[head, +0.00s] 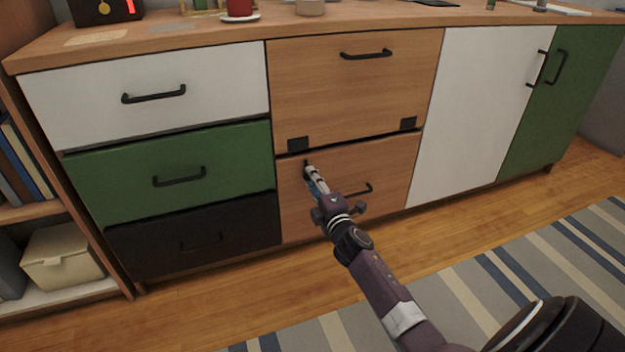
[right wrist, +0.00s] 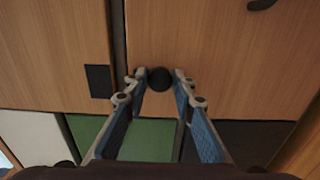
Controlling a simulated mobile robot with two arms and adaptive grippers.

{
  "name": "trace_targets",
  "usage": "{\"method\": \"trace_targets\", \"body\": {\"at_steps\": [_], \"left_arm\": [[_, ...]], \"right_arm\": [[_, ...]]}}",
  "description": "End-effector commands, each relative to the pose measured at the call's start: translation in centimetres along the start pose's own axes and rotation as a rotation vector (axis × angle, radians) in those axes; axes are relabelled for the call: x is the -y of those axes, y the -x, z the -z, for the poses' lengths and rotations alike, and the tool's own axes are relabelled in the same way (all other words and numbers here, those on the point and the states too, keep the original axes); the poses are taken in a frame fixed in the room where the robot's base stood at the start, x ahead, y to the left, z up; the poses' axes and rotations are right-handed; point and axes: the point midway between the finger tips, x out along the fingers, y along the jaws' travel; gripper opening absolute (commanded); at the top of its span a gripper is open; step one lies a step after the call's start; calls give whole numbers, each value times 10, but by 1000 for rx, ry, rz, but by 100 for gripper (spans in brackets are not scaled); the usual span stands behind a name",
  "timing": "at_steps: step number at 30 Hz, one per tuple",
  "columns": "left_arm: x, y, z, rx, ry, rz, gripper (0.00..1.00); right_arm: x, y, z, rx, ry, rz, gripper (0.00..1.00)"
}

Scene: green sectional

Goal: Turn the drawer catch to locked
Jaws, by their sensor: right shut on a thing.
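The drawer catch is a small dark knob (head: 306,164) at the upper left corner of the lower wooden drawer front (head: 345,212). In the right wrist view the catch (right wrist: 160,79) shows as a round black knob between my fingertips. My right gripper (head: 311,176) reaches up to it from the front. In the right wrist view its two blue-padded fingers (right wrist: 158,86) close on both sides of the knob. In the head view the fingers partly hide the catch, and I cannot tell which way it is turned. The drawer's black handle (head: 366,190) is partly behind my gripper.
The upper wooden front (head: 350,95) has two dark square plates along its lower edge. White, green and black drawers (head: 190,250) are at left, white and green doors (head: 470,110) at right. A red cup (head: 239,8) stands on top. The striped rug (head: 500,275) is clear.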

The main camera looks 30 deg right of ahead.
Motion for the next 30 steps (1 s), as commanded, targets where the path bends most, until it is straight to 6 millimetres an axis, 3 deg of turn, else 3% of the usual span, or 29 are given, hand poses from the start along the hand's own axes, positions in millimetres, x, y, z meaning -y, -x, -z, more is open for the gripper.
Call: {"method": "trace_targets", "body": {"at_steps": [13,14,18,30], "left_arm": [[0,1,-1,4,0,-1,0],[0,1,-1,4,0,-1,0],[0,1,-1,4,0,-1,0],[0,2,-2,7,-1,-3,0]], "right_arm": [[0,0,-1,2,-13,1,0],[0,0,-1,2,-13,1,25],[0,0,-1,1,-12,1,40],[2,6,0,0,-10,2,41]]}}
